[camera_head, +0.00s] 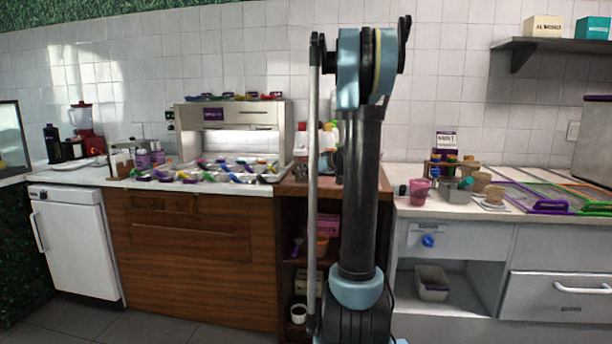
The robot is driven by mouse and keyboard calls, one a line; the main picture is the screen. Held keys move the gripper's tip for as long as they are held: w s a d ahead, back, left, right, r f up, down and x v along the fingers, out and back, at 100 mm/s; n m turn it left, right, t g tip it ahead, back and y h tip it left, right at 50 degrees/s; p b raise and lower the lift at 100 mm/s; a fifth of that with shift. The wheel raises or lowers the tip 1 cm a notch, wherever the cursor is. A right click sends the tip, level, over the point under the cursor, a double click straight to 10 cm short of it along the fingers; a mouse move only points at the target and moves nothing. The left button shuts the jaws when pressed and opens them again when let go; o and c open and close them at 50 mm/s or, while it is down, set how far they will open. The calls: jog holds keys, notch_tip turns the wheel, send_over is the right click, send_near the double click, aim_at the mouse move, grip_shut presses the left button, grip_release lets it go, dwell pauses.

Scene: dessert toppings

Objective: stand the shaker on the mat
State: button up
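My arm (362,180) rises upright through the middle of the view. Its end is not visible, so my gripper does not show. I cannot make out a shaker or a mat for sure. Small jars and cups stand on the right counter (410,209), among them a pink cup (420,191), a grey metal container (457,191) and a rack with small bottles (452,168). Several bottles stand on the wooden middle unit, partly hidden behind my arm.
The left counter holds a tray (268,177) crowded with coloured-handled scoops. A red blender (84,119) stands at far left. Purple, green and orange framed lids cover the right counter's far end. A shelf (560,45) holds two boxes. Floor shows at lower left.

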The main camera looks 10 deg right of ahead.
jog(key=shift+v, duration=2.35)
jog(key=s+a+f+g, duration=0.2)
jog(key=s+a+f, duration=0.1)
jog(key=s, duration=0.5)
jog(key=s+a+f+m+g+h, duration=0.1)
jog(key=s+a+f+g, duration=0.15)
jog(key=s, duration=0.55)
jog(key=s+a+f+g, duration=0.1)
jog(key=s+a+f, duration=0.25)
jog(key=s, duration=0.45)
jog(key=s+d+f+m+g+h, duration=0.2)
jog(key=s+f, duration=0.4)
jog(key=s, duration=0.5)
jog(key=s+d+f+m+g+h, duration=0.2)
jog(key=s+f, duration=0.4)
jog(key=s, duration=0.5)
jog(key=shift+s+f+h, duration=0.3)
jog(key=shift+s+h, duration=0.1)
jog(key=shift+h, duration=0.1)
jog(key=shift+w+f+g, duration=0.2)
jog(key=shift+w+g, duration=0.05)
jog(key=shift+w, duration=0.25)
